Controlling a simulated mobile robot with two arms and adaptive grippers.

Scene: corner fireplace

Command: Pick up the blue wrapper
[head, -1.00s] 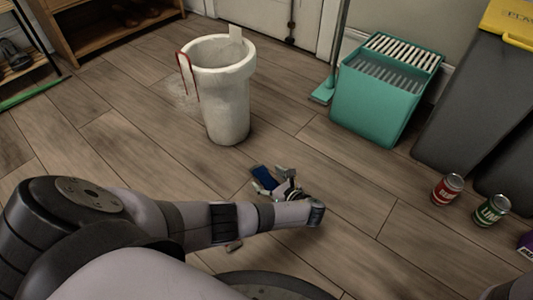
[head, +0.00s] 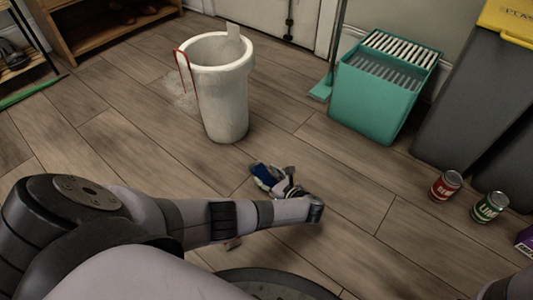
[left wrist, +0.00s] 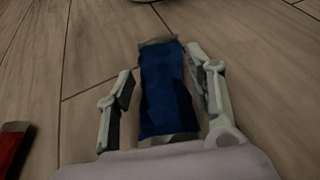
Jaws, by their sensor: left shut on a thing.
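The blue wrapper (head: 262,171) is at the left gripper's fingers, near the floor in front of the white bin. My left gripper (head: 276,178) is shut on it. In the left wrist view the wrapper (left wrist: 166,92) is a flat, dark blue strip with pale crimped ends. It lies lengthwise between the two fingers of the left gripper (left wrist: 160,68). The wrapper's near end is partly hidden by the gripper's palm. My right gripper is not in view.
A worn white bin (head: 226,110) with a red strip on its rim stands beyond the gripper. A teal bucket (head: 372,105), a red can (head: 445,186), a green can (head: 490,207) and grey bins (head: 478,85) stand right. A red object (left wrist: 12,148) lies left in the wrist view.

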